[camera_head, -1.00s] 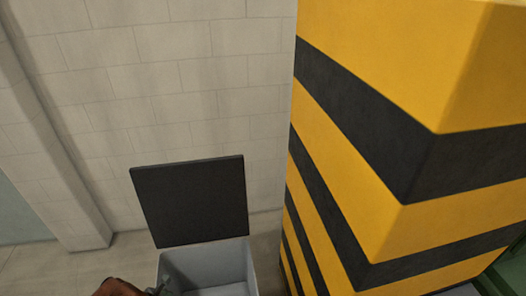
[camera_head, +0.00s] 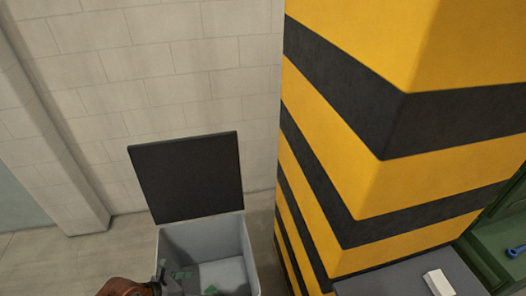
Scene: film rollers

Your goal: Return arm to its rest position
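Part of my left arm, a brown-orange link with a dark grey piece beside it, shows at the bottom left, in front of the open bin. The fingers of my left gripper cannot be made out. My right arm and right gripper are not in view.
A light grey bin (camera_head: 240,246) stands on the floor by the wall, its black lid (camera_head: 187,177) raised; green marks show inside. A yellow-and-black striped pillar (camera_head: 370,130) fills the right. At bottom right are a dark grey surface (camera_head: 385,283), a white block (camera_head: 439,283) and a blue item (camera_head: 515,252).

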